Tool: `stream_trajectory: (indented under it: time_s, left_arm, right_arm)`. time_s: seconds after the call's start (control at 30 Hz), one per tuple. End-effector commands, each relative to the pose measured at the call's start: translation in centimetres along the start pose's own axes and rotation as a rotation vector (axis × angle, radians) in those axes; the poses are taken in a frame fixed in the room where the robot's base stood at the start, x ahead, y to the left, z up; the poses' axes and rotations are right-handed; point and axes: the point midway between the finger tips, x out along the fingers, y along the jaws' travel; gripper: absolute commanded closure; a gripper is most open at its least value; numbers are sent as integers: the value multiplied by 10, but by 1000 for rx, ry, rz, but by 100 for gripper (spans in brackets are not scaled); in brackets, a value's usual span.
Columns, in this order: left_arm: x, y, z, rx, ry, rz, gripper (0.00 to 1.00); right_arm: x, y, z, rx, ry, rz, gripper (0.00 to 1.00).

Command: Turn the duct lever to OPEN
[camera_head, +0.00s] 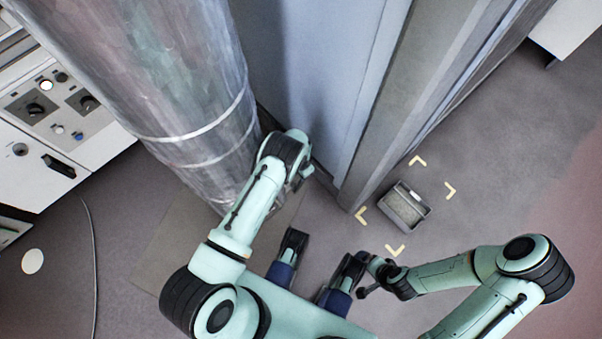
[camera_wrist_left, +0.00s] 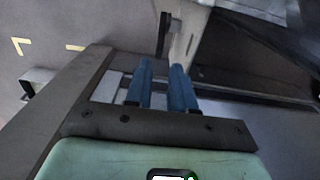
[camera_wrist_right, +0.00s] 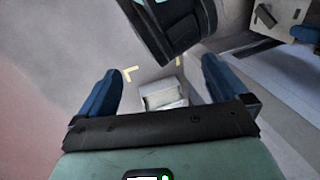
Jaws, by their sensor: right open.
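The big silvery duct (camera_head: 165,75) stands at the upper left in the head view. My left gripper (camera_head: 300,180) is at its lower right side, partly hidden by my own wrist. In the left wrist view its two blue fingers (camera_wrist_left: 162,66) are close together with a narrow gap. A pale bar (camera_wrist_left: 187,38), possibly the duct lever, reaches down to the fingertips. I cannot tell if the fingers grip it. No lever markings are readable. My right gripper (camera_wrist_right: 160,82) is open and empty, well apart from the duct.
A small grey open box (camera_head: 405,207) sits on the floor inside yellow corner marks (camera_head: 362,215); it also shows in the right wrist view (camera_wrist_right: 162,95). A tall grey panel (camera_head: 385,110) stands right of the duct. A white control cabinet (camera_head: 45,150) is at left. Floor at right is clear.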

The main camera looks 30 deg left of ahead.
Motion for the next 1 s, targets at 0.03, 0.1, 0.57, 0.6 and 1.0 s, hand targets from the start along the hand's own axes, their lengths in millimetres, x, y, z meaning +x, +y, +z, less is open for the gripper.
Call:
stream_trajectory:
  time_s: [0.03, 0.1, 0.57, 0.6, 1.0]
  left_arm:
    - [17, 0, 2, 1, -4, 0, 77]
    - [32, 1, 1, 1, -3, 1, 77]
    - [81, 0, 0, 0, -1, 1, 77]
    - [82, 0, 0, 0, 0, 1, 77]
    - [81, 0, 0, 0, 0, 2, 100]
  right_arm:
    - [8, 3, -6, 2, 18, 1, 0]
    - [13, 5, -14, 4, 41, 3, 0]
    - [30, 12, -47, 10, 135, 8, 0]
    - [30, 12, -48, 10, 136, 8, 0]
    - [30, 12, -47, 10, 135, 8, 0]
